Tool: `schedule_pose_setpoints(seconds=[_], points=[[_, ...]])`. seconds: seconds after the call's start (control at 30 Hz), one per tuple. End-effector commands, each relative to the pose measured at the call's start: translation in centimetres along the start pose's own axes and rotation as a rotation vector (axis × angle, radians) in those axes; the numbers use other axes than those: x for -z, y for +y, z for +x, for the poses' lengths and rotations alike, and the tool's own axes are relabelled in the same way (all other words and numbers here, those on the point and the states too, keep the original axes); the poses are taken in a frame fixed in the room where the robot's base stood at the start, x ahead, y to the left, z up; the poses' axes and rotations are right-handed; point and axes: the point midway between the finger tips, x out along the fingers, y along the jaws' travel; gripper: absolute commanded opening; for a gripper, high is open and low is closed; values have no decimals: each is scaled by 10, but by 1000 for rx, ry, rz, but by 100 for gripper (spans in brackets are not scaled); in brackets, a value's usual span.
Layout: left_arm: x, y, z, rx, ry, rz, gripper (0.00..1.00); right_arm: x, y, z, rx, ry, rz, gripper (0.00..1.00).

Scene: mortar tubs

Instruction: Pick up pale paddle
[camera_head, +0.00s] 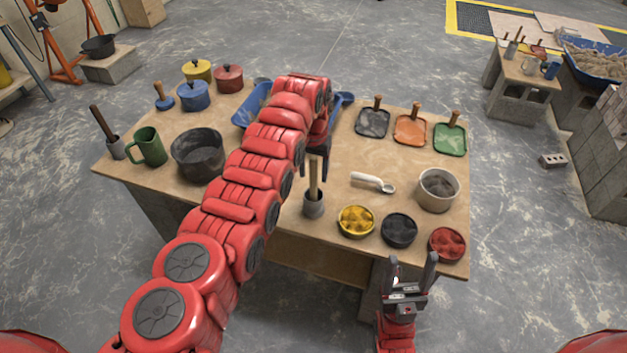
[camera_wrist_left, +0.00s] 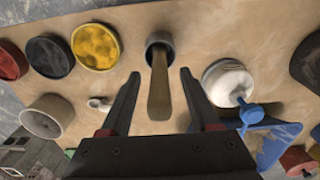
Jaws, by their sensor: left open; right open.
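The pale paddle (camera_head: 315,176) stands upright in a small grey cup (camera_head: 313,207) near the front middle of the table. In the left wrist view the pale paddle (camera_wrist_left: 160,88) rises from the cup (camera_wrist_left: 158,42) toward the camera. My left gripper (camera_wrist_left: 158,75) is open, with one finger on each side of the paddle and gaps visible between. In the head view my left gripper (camera_head: 317,165) is over the paddle, partly hidden by my arm. My right gripper (camera_head: 412,262) is open and empty at the table's front edge.
Yellow (camera_head: 356,221), black (camera_head: 399,230) and red (camera_head: 447,244) tubs line the front right. A white scoop (camera_head: 373,182) and a pale bucket (camera_head: 437,190) lie behind them. A dark paddle (camera_head: 103,122) stands at far left. My left arm hides the table's middle.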

Motion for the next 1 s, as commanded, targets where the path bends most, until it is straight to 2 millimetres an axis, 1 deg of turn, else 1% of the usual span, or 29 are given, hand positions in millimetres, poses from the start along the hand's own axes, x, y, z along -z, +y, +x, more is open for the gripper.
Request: schedule_pose_setpoints(seconds=[0.03,0.1,0.2,0.4,0.47,0.5,0.57,0.6,0.73,0.77,1.0], points=[[0,1,4,0,0,1,62,1,0,4,0,0,0,64],[0,1,12,1,-3,2,62,1,0,5,0,0,0,64],[0,0,19,1,0,1,62,1,0,5,0,0,0,64],[1,0,20,1,3,1,62,1,0,5,0,0,0,64],[1,0,20,1,3,1,52,1,0,5,0,0,0,64],[1,0,20,1,2,1,44,1,0,5,0,0,0,64],[1,0,20,1,2,1,34,1,0,5,0,0,0,64],[1,0,20,1,2,1,26,1,0,5,0,0,0,64],[1,0,20,1,2,1,3,1,0,5,0,0,0,64],[1,0,20,1,2,1,0,1,0,5,0,0,0,64],[1,0,20,1,2,1,0,1,0,5,0,0,0,64]])
